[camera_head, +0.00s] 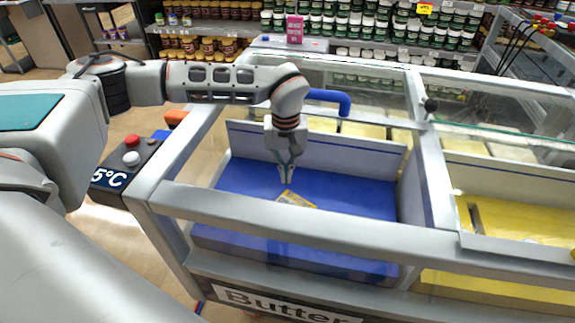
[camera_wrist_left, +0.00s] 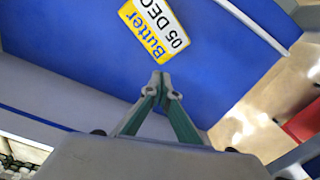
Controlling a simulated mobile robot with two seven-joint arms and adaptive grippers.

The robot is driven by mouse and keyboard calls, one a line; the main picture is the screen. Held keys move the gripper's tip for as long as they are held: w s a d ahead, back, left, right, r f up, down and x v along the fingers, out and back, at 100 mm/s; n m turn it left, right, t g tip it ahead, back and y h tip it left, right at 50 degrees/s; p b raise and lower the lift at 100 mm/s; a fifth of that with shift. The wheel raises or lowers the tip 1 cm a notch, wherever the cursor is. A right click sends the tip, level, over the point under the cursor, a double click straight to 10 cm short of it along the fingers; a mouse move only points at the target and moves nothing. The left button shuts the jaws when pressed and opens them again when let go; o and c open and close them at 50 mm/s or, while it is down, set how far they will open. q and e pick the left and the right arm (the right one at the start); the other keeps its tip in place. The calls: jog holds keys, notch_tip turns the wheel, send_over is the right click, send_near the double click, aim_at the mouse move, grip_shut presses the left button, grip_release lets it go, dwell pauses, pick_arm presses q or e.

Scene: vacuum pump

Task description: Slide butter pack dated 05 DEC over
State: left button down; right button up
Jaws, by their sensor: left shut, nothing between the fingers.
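The butter pack (camera_wrist_left: 155,30), yellow and white and marked "Butter 05 DEC", lies flat and askew on the blue floor (camera_head: 340,200) of the butter compartment. In the head view the pack (camera_head: 296,199) is partly hidden by the cabinet's front rail. My left gripper (camera_head: 286,180) reaches down into the compartment, just behind and left of the pack. It is shut and empty. In the left wrist view its fingertips (camera_wrist_left: 159,82) meet a little short of the pack's edge, with a gap between. I cannot tell its height above the floor. My right gripper is not in view.
The compartment has a white back wall (camera_head: 320,149) and a front rail (camera_head: 300,222). A blue tubular handle (camera_head: 330,97) stands behind it. A yellow compartment (camera_head: 520,222) lies to the right. The blue floor right of the pack is clear.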

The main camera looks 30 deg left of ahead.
pick_arm(q)
jog(key=shift+f, duration=2.3)
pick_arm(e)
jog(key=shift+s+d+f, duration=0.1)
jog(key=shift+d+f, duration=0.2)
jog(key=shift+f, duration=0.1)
